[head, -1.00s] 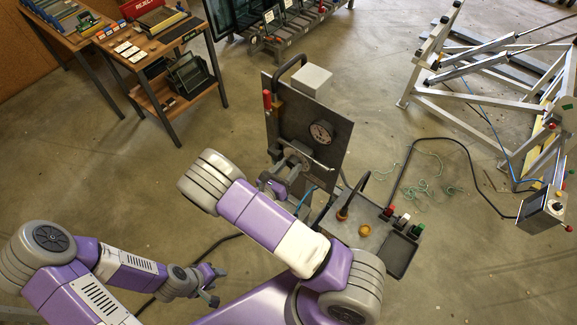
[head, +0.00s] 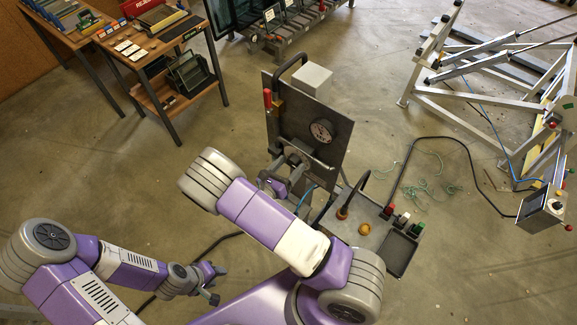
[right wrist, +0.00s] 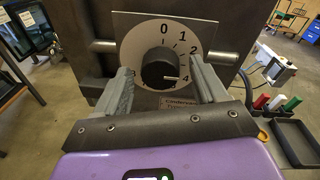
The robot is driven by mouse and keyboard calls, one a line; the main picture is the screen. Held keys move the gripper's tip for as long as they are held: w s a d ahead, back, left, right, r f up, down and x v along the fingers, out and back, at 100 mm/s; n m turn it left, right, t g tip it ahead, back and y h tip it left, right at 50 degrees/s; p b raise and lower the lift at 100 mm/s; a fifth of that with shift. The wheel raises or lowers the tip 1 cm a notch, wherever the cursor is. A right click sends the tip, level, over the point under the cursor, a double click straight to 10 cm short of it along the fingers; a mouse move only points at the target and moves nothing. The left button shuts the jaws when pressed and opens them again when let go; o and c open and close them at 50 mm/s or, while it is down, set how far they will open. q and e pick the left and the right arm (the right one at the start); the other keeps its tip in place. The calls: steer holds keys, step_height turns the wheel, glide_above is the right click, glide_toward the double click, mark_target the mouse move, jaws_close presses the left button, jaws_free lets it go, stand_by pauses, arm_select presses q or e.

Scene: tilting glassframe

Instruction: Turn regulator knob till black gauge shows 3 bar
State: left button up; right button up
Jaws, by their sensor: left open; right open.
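The black regulator knob (right wrist: 159,69) sits in the middle of a round pale dial plate (right wrist: 190,34) with the figures 0, 1, 2 and 4 readable. A white mark on the knob points to the lower right, near the 4. My right gripper (right wrist: 160,72) is open, with one finger on each side of the knob; I cannot tell whether they touch it. A round gauge (head: 321,130) with a dark rim is on the upright grey panel (head: 335,110) in the head view; its reading is too small to make out. My left gripper (head: 215,283) is open and empty at lower left.
A horizontal bar (right wrist: 221,57) runs beside the dial. A control tray (head: 370,240) with coloured buttons stands right of the panel, a cable beside it. A white metal frame (head: 480,95) is at far right, a workbench (head: 160,50) at upper left.

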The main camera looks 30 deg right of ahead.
steer(key=shift+a, duration=0.1)
steer(key=b+v, duration=0.1)
steer(key=v, duration=0.6)
steer(key=shift+s+a, duration=0.15)
steer(key=shift+a, duration=0.05)
